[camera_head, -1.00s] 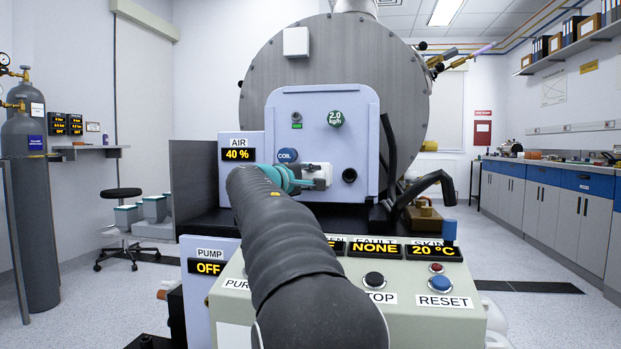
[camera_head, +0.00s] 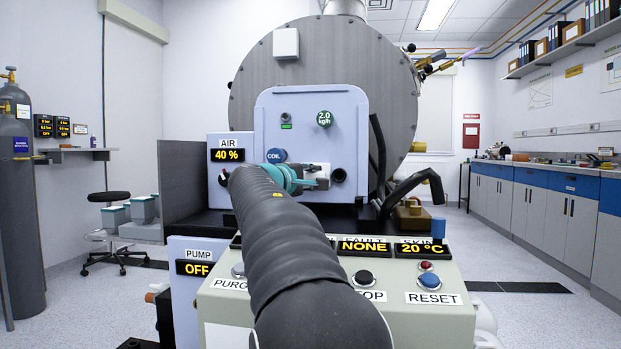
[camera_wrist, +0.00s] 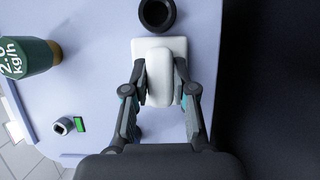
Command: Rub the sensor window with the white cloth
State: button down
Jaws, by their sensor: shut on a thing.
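My gripper (camera_head: 312,182) is at the pale front plate (camera_head: 266,110) of the big grey drum. In the wrist view, its two fingers (camera_wrist: 160,88) are shut on the white cloth (camera_wrist: 160,50). The cloth sticks out past the fingertips and also shows in the head view (camera_head: 323,169). A dark round ring (camera_head: 338,175) sits on the plate just right of the cloth; it also shows in the wrist view (camera_wrist: 157,13), just beyond the cloth. It may be the sensor window. A small gap seems to part them; contact with the plate is unclear.
A black bent hose (camera_head: 412,190) stands at right. The control box (camera_head: 430,290) with displays and buttons lies below my arm.

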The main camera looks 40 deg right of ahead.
jog(key=shift+s+a+b, duration=0.2)
jog(key=shift+s+a, duration=0.75)
jog(key=shift+a, duration=0.2)
jog(key=shift+s+a+b, duration=0.2)
jog(key=shift+s+a, duration=0.75)
jog(key=shift+a, duration=0.15)
